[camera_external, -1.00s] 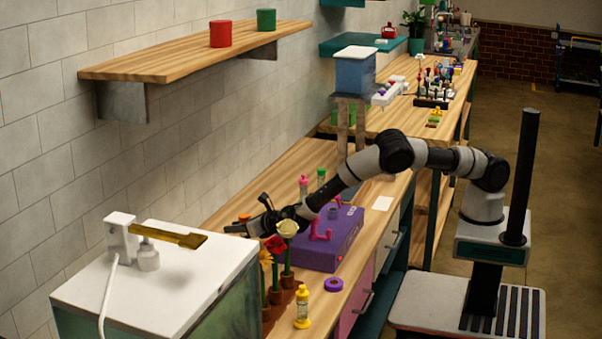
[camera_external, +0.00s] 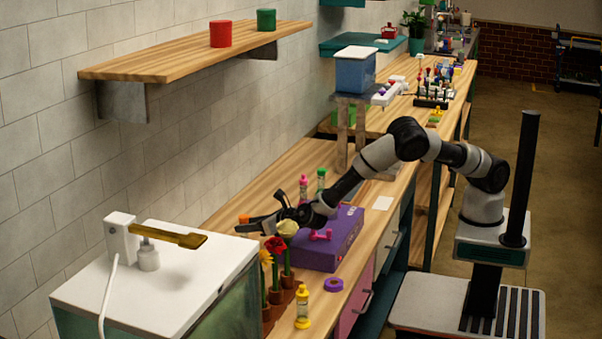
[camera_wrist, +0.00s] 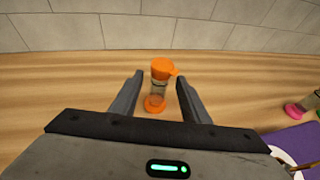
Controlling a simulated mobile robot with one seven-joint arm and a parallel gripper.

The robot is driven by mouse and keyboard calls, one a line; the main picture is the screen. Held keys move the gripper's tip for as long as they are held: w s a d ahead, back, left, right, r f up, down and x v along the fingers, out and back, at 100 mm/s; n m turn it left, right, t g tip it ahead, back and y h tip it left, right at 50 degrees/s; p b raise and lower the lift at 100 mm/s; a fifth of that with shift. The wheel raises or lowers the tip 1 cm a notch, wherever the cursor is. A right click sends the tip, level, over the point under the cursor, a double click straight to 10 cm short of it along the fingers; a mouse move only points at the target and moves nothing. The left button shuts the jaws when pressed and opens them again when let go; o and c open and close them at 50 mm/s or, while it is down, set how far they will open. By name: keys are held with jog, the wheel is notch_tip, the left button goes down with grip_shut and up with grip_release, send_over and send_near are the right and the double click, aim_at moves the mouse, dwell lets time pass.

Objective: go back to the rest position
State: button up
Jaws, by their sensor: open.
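My gripper (camera_external: 252,222) is open and empty above the wooden counter (camera_external: 345,246), to the left of the purple box (camera_external: 335,243) and behind the flowers. In the wrist view its two fingers (camera_wrist: 159,82) are spread apart. A small bottle with an orange cap (camera_wrist: 160,70) and orange base stands upright on the counter and appears between the fingers, with a gap on both sides. In the external view only its orange cap (camera_external: 243,218) shows beside the fingers. My arm reaches over the counter from the right.
Potted flowers, with a red bloom (camera_external: 275,245) and a cream bloom (camera_external: 288,228), stand close in front of my gripper. Pink-topped (camera_external: 303,181) and green-topped (camera_external: 321,174) bottles stand behind the box. A yellow bottle (camera_external: 303,308) and purple ring (camera_external: 333,284) are near the front edge.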

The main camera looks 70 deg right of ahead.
jog(key=shift+s+a+r, duration=0.1)
jog(key=shift+s+r, duration=0.1)
jog(key=shift+s, duration=0.3)
jog(key=shift+s+r+m+g+y+b, duration=0.1)
jog(key=shift+s+m+g+y+b, duration=0.45)
jog(key=shift+b, duration=0.5)
jog(key=s+d+r+m+g+h+p, duration=0.1)
jog(key=s+d+r+m+g+p, duration=0.1)
jog(key=s+d+r+m, duration=0.7)
jog(key=s+d+r+m+g+h+p, duration=0.15)
jog(key=s+d+r+m, duration=0.35)
jog(key=d+r+m, duration=0.6)
jog(key=s+d+r+m+g+y+p, duration=0.1)
jog(key=s+d+r+m, duration=0.25)
jog(key=s, duration=0.35)
jog(key=s+d+r+m+g+y+p, duration=0.1)
jog(key=s+d+r+m, duration=0.1)
jog(key=s+d, duration=0.45)
jog(key=s+a+m+y, duration=0.1)
jog(key=s+a+m, duration=0.1)
jog(key=s, duration=0.5)
jog(key=s+a+r+m+g+y+p, duration=0.1)
jog(key=s+a+m, duration=0.1)
jog(key=s+m, duration=0.2)
jog(key=s, duration=0.3)
jog(key=shift+a+y, duration=0.25)
jog(key=shift+y, duration=0.15)
